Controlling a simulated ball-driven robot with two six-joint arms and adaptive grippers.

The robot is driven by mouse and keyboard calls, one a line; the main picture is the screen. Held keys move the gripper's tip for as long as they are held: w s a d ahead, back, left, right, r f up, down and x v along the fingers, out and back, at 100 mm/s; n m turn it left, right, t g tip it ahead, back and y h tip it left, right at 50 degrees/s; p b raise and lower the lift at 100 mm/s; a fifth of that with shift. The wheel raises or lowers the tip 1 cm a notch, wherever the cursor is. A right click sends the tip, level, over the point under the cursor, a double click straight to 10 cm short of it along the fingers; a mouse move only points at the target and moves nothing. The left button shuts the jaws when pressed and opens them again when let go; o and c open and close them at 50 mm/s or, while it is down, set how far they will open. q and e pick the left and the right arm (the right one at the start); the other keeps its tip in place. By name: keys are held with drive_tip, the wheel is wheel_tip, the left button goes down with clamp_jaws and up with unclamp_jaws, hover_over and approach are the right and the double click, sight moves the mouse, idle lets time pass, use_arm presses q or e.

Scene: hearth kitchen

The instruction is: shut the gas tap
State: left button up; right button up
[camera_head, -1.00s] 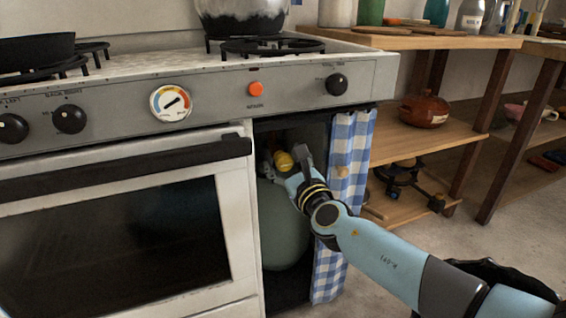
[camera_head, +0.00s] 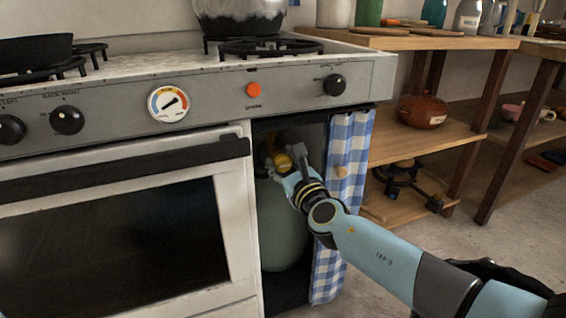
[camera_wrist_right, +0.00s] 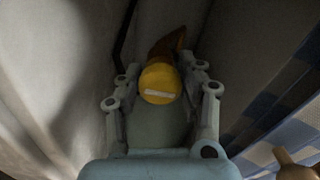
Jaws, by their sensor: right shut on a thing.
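The gas tap is a round yellow knob (camera_head: 283,162) on top of a grey-green gas bottle (camera_head: 283,230), inside the open cupboard right of the oven. In the right wrist view the yellow knob (camera_wrist_right: 160,84) carries a pale bar mark lying nearly level. My right gripper (camera_head: 290,160) reaches into the cupboard. Its fingers (camera_wrist_right: 160,90) stand on both sides of the knob and are shut on it. Part of the knob is hidden by a finger in the head view. My left gripper is in neither view.
A blue checked curtain (camera_head: 345,160) hangs close to the right of my right gripper. The white oven (camera_head: 110,220) borders the cupboard on the left. Wooden shelves (camera_head: 440,140) with a brown pot (camera_head: 422,112) and a small burner (camera_head: 400,178) stand at right.

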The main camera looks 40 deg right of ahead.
drive_tip(key=shift+f+m+b, duration=0.15)
drive_tip(key=shift+m+b, duration=0.35)
drive_tip(key=shift+m, duration=0.4)
drive_tip(key=m+b, duration=0.2)
drive_tip(key=m, duration=0.4)
drive_tip(key=shift+d+b, duration=0.1)
drive_tip(key=shift+b, duration=0.3)
drive_tip(key=m+b, duration=0.2)
drive_tip(key=m, duration=0.3)
drive_tip(key=shift+d+f+m, duration=0.1)
drive_tip(key=shift+m, duration=0.3)
drive_tip(key=m+b, duration=0.2)
drive_tip(key=m, duration=0.2)
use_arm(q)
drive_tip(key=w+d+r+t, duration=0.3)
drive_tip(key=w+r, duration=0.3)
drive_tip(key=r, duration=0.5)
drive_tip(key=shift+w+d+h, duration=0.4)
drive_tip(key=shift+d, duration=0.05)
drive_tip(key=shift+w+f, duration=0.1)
use_arm(e)
drive_tip(key=shift+m, duration=0.3)
drive_tip(key=o, duration=1.2)
drive_tip(key=shift+c, duration=0.2)
